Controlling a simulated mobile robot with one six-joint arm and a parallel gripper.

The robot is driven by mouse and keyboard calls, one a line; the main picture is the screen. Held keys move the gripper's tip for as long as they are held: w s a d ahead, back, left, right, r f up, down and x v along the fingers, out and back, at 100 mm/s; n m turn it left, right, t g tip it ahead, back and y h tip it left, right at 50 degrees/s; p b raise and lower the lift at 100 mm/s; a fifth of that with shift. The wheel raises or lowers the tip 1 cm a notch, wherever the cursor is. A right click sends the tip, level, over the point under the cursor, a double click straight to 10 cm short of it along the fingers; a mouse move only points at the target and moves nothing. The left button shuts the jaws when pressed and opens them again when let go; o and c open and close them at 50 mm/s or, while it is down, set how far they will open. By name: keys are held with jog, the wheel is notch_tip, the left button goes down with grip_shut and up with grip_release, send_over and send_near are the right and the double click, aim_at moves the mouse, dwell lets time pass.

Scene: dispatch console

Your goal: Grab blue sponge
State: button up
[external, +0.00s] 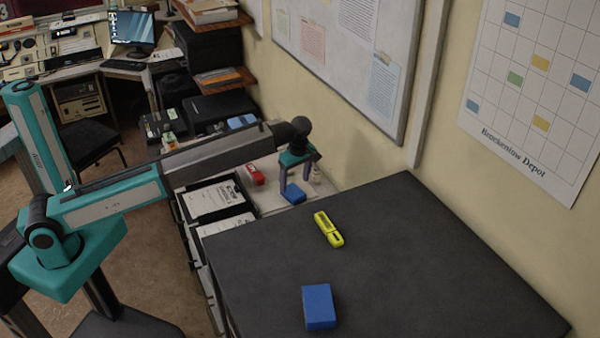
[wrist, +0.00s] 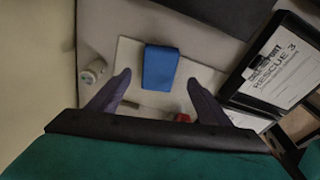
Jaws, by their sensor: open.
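A blue block (external: 293,194), which looks like a sponge, lies on the pale surface just behind the dark table top. It also shows in the wrist view (wrist: 160,67), ahead of and between my fingers. My gripper (external: 294,183) points down over it, open and empty, with purple fingers apart. In the wrist view, my gripper's fingertips (wrist: 158,77) are on either side of the block's near end; I cannot tell the height left between them. A second blue block (external: 319,307) lies on the dark table top, away from my gripper.
A red object (external: 255,174) and black clipboards (external: 214,201) lie left of my gripper. A small pale bottle (wrist: 92,72) stands left of my fingers in the wrist view, near the wall.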

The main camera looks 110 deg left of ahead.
aim_at(293, 191)
dwell(0.3)
jog(key=shift+s+a+f+p, duration=0.1)
jog(key=shift+f+p, duration=0.4)
jog(key=shift+f, duration=0.1)
jog(key=shift+s+a+f+p, duration=0.1)
jog(key=shift+f+p, duration=0.35)
jog(key=shift+f, duration=0.15)
jog(key=shift+s+a+f+p, duration=0.15)
jog(key=shift+f+p, duration=0.25)
jog(key=shift+f, duration=0.95)
jog(key=shift+c, duration=0.4)
jog(key=c, duration=1)
